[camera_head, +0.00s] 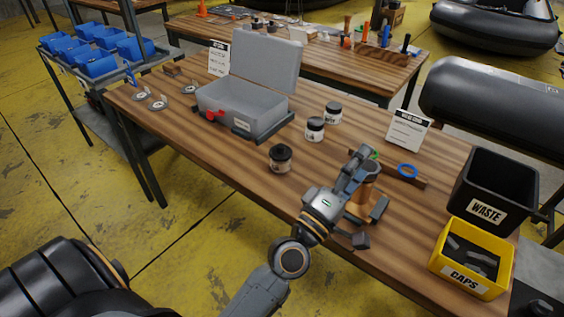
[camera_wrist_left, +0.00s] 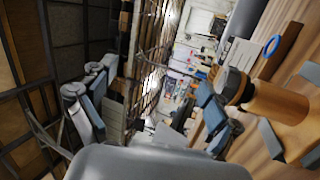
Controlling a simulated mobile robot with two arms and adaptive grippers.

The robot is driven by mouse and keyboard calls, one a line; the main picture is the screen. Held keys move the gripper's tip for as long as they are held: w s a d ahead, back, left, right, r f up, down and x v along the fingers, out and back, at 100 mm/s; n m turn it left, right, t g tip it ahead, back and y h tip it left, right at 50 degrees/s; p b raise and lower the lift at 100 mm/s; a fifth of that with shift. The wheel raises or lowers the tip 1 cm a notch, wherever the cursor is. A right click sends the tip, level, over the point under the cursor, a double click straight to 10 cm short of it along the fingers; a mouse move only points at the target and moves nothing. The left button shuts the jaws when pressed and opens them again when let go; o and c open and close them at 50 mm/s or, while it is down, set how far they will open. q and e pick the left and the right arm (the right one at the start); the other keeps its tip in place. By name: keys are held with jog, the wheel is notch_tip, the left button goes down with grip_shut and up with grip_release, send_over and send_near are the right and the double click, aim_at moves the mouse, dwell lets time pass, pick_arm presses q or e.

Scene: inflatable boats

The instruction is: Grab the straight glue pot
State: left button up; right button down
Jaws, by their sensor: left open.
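Three small pots with dark lids stand on the workbench (camera_head: 220,157): one at its front (camera_head: 280,159), one in the middle (camera_head: 314,130) and one just behind that (camera_head: 333,113). The latter two have white labels. A copper-brown upright cylinder (camera_head: 369,172) stands at my left gripper (camera_head: 362,200), partly hidden by it. The left wrist view shows this cylinder (camera_wrist_left: 278,101) at the right, beyond one finger. I cannot tell which vessel is the straight glue pot. My left gripper is open with nothing clamped. My right gripper is not in view.
A grey open case (camera_head: 240,100) stands left of the pots. A sign (camera_head: 408,130), a blue ring (camera_head: 407,170), a black waste bin (camera_head: 495,185) and a yellow caps bin (camera_head: 468,272) are at the right. The bench's front left is mostly clear.

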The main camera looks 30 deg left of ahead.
aim_at(285, 157)
pick_arm(q)
jog(key=w+a+r+n+g+y, duration=0.1)
jog(key=a+n+g+y, duration=0.1)
jog(key=a+n+y, duration=0.6)
jog(key=w+a+r+n+g+y, duration=0.15)
jog(key=a+n+y, duration=0.25)
jog(key=n+y, duration=0.8)
notch_tip(285, 157, down, 12)
jog(key=a+n+g+h, duration=0.2)
jog(key=n+g+h, duration=0.3)
jog(key=n+g, duration=0.7)
jog(key=shift+n+t, duration=0.35)
jog(key=shift+n, duration=0.15)
jog(key=x, duration=0.8)
jog(key=shift+s+f+p, duration=0.1)
jog(key=shift+p, duration=0.25)
jog(key=p+x, duration=0.1)
jog(key=x, duration=0.4)
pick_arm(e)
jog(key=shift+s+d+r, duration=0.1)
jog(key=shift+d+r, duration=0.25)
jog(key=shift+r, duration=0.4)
pick_arm(q)
jog(key=shift+s+y, duration=0.1)
jog(key=shift+y, duration=0.2)
jog(key=shift+c, duration=0.2)
jog(key=c, duration=1.3)
